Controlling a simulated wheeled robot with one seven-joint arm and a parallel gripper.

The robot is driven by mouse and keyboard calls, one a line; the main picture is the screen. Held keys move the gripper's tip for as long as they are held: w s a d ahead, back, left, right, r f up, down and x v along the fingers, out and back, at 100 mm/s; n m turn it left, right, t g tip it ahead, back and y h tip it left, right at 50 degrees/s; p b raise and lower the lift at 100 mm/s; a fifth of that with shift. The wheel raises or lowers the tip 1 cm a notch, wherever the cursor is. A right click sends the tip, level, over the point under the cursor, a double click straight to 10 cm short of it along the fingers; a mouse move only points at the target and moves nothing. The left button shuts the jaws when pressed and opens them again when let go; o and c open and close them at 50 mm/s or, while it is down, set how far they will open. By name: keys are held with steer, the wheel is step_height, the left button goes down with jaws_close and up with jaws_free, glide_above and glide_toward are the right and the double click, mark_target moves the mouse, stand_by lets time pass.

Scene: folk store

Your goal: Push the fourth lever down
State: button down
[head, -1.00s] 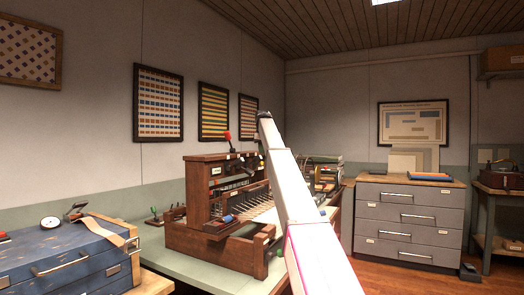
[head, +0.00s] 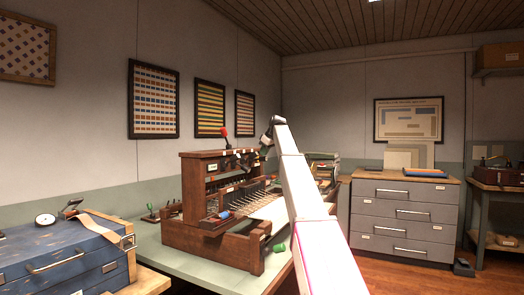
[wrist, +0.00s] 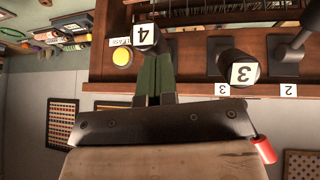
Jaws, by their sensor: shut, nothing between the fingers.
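The wooden loom machine (head: 215,235) stands on the green-topped bench in the head view. The wrist view, which is upside down, shows its panel (wrist: 190,68) with a row of dark levers. The fourth lever carries a white tag marked 4 (wrist: 146,36); its knob is mostly hidden. The lever tagged 3 (wrist: 242,73) stands beside it, and another dark lever (wrist: 285,50) is near label 2. My gripper (wrist: 157,60) has its green fingers together and empty, right at the fourth lever's tag; I cannot tell whether they touch. In the head view my gripper (head: 266,143) is small at the loom's upper right.
A yellow round button (wrist: 122,56) sits beside the fourth lever. A red-topped handle (head: 224,132) rises from the loom's top. A blue chest (head: 60,262) is at left, and a grey drawer cabinet (head: 403,222) at right. Bare floor lies before the cabinet.

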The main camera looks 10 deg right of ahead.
steer(key=shift+s+d+f+t+y, duration=0.25)
steer(key=shift+f+t+y, duration=0.15)
steer(key=shift+f+y, duration=0.15)
steer(key=shift+s+d+f+t+y, duration=0.15)
steer(key=shift+s+f+t+y, duration=0.05)
steer(key=shift+f+t+y, duration=0.25)
step_height(320, 180, down, 3)
steer(key=shift+d+f+t+y, duration=0.1)
steer(key=shift+t+y, duration=0.75)
steer(key=shift+y, duration=0.35)
steer(key=shift+f, duration=0.1)
